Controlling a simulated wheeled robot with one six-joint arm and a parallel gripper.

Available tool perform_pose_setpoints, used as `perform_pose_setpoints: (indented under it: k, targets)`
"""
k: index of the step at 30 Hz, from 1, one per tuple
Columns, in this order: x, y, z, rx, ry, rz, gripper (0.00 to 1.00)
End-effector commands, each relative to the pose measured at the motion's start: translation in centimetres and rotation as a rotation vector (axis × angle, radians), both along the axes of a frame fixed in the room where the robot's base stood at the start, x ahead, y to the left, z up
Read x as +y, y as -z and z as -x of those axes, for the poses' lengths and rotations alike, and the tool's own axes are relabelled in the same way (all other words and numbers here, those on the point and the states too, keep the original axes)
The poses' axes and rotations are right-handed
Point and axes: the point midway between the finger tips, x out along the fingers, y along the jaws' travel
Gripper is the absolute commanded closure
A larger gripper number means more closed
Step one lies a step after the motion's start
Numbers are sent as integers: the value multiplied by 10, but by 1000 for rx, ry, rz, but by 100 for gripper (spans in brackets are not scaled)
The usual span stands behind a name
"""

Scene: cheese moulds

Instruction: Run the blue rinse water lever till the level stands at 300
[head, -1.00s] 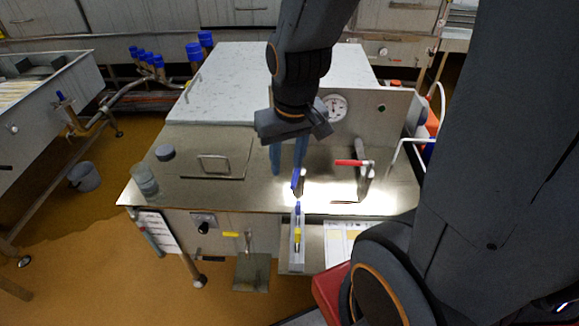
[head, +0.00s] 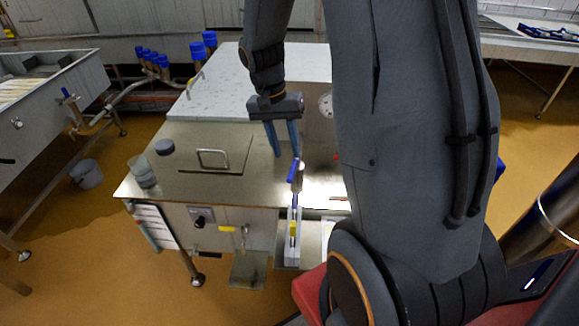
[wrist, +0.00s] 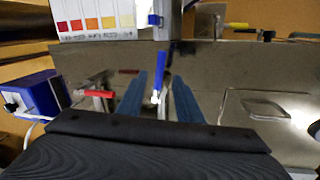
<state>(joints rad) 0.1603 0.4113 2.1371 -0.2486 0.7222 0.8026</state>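The blue lever (head: 294,171) stands on the steel bench top near its front edge, with a bright patch of light beside it. In the wrist view the blue lever (wrist: 157,86) appears between my two blue fingers. My gripper (head: 282,136) is open and empty, fingers pointing down, just above and behind the lever in the head view. I cannot tell whether a finger touches it. A narrow upright strip with a yellow mark (head: 292,229) is at the bench front below the lever. No level reading is legible.
A red lever (wrist: 97,94) stands beside the blue one; my arm hides most of it in the head view. A round dial (head: 326,104) is partly hidden. A hatch with a handle (head: 213,158) and a glass jar (head: 143,172) are on the left.

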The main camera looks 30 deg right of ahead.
Motion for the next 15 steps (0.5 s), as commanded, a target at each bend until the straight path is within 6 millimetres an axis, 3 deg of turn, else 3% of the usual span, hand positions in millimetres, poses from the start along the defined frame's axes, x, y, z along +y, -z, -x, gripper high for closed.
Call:
perform_pose_setpoints:
  k: [9,15]
  targets:
    - [-5,44,8,4,-4,-2,68]
    - [-8,61,10,1,-4,-2,68]
